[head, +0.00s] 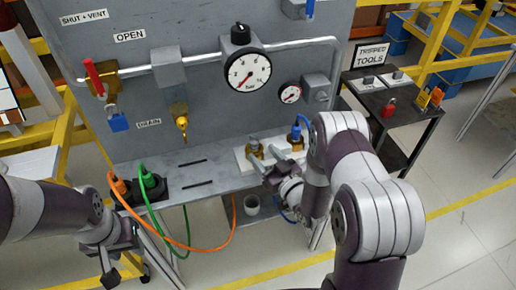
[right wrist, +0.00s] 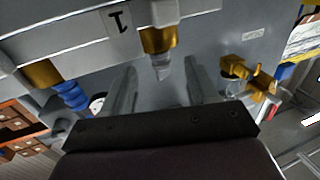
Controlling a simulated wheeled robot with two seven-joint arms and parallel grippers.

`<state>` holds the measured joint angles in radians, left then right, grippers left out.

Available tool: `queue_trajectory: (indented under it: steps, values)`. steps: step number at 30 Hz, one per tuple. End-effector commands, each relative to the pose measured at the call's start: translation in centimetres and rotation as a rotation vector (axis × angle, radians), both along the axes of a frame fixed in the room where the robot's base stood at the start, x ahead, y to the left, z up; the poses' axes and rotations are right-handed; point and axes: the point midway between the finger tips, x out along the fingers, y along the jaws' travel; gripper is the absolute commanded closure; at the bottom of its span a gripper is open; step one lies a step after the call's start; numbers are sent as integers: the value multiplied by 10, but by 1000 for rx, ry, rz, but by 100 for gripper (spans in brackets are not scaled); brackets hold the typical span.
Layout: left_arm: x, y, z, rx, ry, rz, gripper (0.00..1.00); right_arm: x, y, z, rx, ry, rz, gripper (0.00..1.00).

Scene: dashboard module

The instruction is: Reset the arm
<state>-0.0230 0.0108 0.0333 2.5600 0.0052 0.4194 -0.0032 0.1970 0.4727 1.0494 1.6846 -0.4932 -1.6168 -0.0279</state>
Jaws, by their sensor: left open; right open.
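My right arm (head: 375,215) reaches in from the right of the head view, bent at the elbow. Its gripper (head: 272,172) is low in front of the shelf, close to the brass fittings (head: 256,150). In the right wrist view the right gripper (right wrist: 158,85) is open, with two grey fingers apart. A brass fitting with a grey tip (right wrist: 159,42) shows beyond and between them; I cannot tell whether they touch. My left arm (head: 45,210) comes in from the left. Its gripper (head: 126,262) is open and empty, below the shelf's left end.
A grey panel (head: 205,100) with gauges, a pipe and a red-handled valve (head: 95,78) stands ahead. Orange (head: 175,238) and green (head: 158,222) cables hang near my left gripper. A blue connector (head: 296,133) is near my right arm. A dark side table (head: 415,120) stands at right.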

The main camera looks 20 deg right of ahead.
Motion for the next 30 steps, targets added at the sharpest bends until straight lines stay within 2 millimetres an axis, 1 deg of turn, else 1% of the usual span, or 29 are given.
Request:
queue_trajectory:
  steps: [1,3,6,9,12,15,17,19,20,21,22,23,24,25,26,27,29,30]
  values:
    - [0,0,-2,0,0,0,57,-14,-5,-1,0,2,-5,41]
    - [0,0,-3,0,0,0,57,-32,-11,-1,1,2,-6,41]
    - [0,0,-4,0,0,0,57,-54,-18,0,1,1,-5,41]
    - [0,0,-5,0,0,0,57,-70,-23,0,0,1,-4,41]
    - [0,0,-5,0,0,0,57,-78,-24,0,0,1,-2,41]
    - [0,0,-5,0,0,0,57,-81,-24,1,2,2,0,41]
    - [0,0,-5,0,0,0,57,-81,-23,-6,-2,35,5,41]
    - [0,0,-5,0,0,0,57,-85,-24,-32,-27,160,2,41]
    - [0,0,-5,0,0,0,57,-91,-25,-50,-42,253,-5,41]
    - [0,0,-5,0,0,0,57,-99,-30,-73,-69,396,-23,41]
    - [0,0,-4,0,0,0,57,-106,-37,-88,-94,511,-45,41]
    - [0,0,-3,0,0,0,57,-113,-46,-98,-121,627,-69,41]
    - [0,0,2,0,0,0,57,-124,-57,-103,-156,781,-104,41]
    - [0,0,5,0,0,0,57,-134,-64,-102,-178,893,-132,41]
    - [0,0,9,0,0,0,57,-144,-69,-97,-196,1000,-158,41]
    - [0,0,14,0,0,0,57,-159,-74,-84,-212,1137,-197,41]
    - [0,0,23,0,0,0,57,-183,-75,-52,-223,1318,-249,41]
    - [0,0,30,0,0,0,57,-198,-70,-25,-217,1423,-278,41]
